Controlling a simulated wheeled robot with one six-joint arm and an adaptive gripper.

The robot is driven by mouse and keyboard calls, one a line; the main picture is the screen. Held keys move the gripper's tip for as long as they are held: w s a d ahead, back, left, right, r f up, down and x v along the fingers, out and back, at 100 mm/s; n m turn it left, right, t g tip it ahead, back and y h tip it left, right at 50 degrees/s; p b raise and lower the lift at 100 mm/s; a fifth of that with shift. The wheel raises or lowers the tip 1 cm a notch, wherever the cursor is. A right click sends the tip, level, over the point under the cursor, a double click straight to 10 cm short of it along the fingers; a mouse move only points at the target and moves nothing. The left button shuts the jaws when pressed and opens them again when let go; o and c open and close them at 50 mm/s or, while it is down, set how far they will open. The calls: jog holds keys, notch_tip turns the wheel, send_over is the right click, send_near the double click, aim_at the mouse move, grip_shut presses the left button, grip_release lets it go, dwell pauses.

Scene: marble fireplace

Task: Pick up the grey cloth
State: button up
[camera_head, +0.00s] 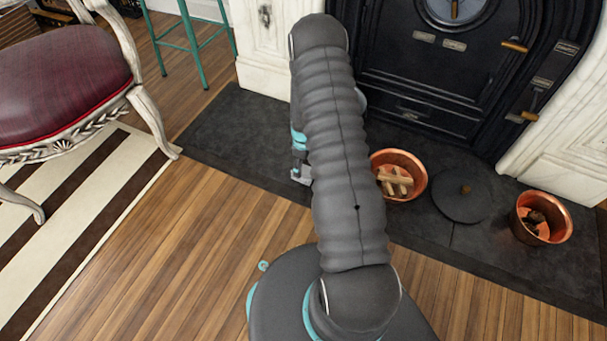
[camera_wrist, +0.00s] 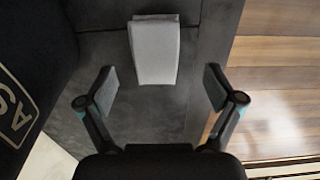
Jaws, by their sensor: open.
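The grey cloth (camera_wrist: 154,54) shows in the wrist view as a light grey folded rectangle lying flat on the dark stone hearth. It lies ahead of my gripper (camera_wrist: 160,88), roughly centred between the two fingers. My gripper is open and empty, with its fingertips wide apart and clear of the cloth. In the head view my arm hides most of this spot.
A copper pot with wood pieces (camera_head: 409,166), a dark round lid (camera_head: 461,203) and another copper pot (camera_head: 556,208) stand on the hearth (camera_head: 235,135) to the right. The black stove (camera_head: 440,70) is behind. A red-seated chair (camera_head: 65,80) stands left. Wooden floor in front is clear.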

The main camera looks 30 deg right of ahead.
aim_at(304, 170)
jog(key=shift+w+d+f+b, duration=0.15)
jog(key=shift+f+b, duration=0.1)
jog(key=shift+f, duration=1.2)
jog(key=shift+w+d+f+b, duration=0.1)
jog(key=shift+f+b, duration=0.15)
jog(key=shift+f, duration=1.2)
jog(key=c, duration=1.2)
